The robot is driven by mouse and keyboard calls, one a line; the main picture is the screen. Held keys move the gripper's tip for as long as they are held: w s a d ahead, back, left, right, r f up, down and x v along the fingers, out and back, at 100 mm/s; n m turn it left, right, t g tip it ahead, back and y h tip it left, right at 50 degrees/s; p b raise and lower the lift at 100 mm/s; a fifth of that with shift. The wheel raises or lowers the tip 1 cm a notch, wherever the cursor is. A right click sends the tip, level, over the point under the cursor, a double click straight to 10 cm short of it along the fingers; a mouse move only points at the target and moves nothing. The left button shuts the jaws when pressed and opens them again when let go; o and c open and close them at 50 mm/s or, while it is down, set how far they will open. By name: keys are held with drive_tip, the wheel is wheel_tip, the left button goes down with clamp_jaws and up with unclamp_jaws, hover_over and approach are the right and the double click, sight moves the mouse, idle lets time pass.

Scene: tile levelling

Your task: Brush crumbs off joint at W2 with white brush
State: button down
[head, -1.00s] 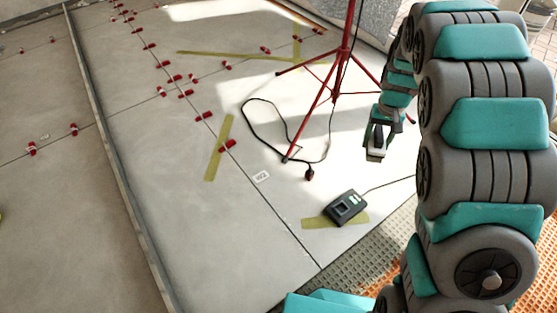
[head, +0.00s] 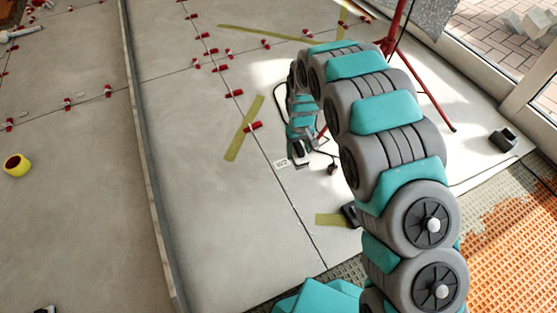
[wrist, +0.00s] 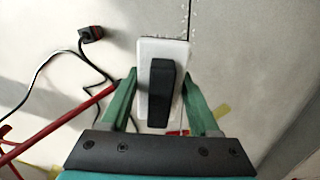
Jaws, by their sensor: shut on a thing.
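My gripper (wrist: 159,84) is shut on the black handle of the white brush (wrist: 150,48) in the wrist view. The brush's pale block lies between the green fingers. Light crumbs (wrist: 193,18) are scattered along the dark joint (wrist: 190,8) just beyond the brush's far end. In the head view my gripper (head: 301,152) is beside the W2 label (head: 281,163), to its right, with the joint (head: 297,217) running past the label. The brush is small there. I cannot tell whether its bristles touch the floor.
A red tripod (head: 417,77) stands behind the arm; its leg and a black plug (wrist: 91,33) with cable lie left in the wrist view. A black device (head: 350,214) is partly behind my arm. Yellow tape (head: 244,128) and red clips (head: 253,127) mark the floor.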

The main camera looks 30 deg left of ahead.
drive_tip(key=shift+n, duration=0.7)
drive_tip(key=shift+s+a+f+b, duration=0.35)
drive_tip(key=shift+s+a+f, duration=0.45)
drive_tip(key=shift+f, duration=0.95)
drive_tip(key=shift+s+a+f+b, duration=0.45)
drive_tip(key=shift+a+f, duration=0.5)
drive_tip(key=shift+f, duration=0.8)
drive_tip(key=shift+s+a+f+b, duration=0.3)
drive_tip(key=shift+s+a+f, duration=0.5)
drive_tip(key=shift+f, duration=0.95)
drive_tip(key=shift+w+a, duration=0.1)
drive_tip(key=shift+w, duration=0.1)
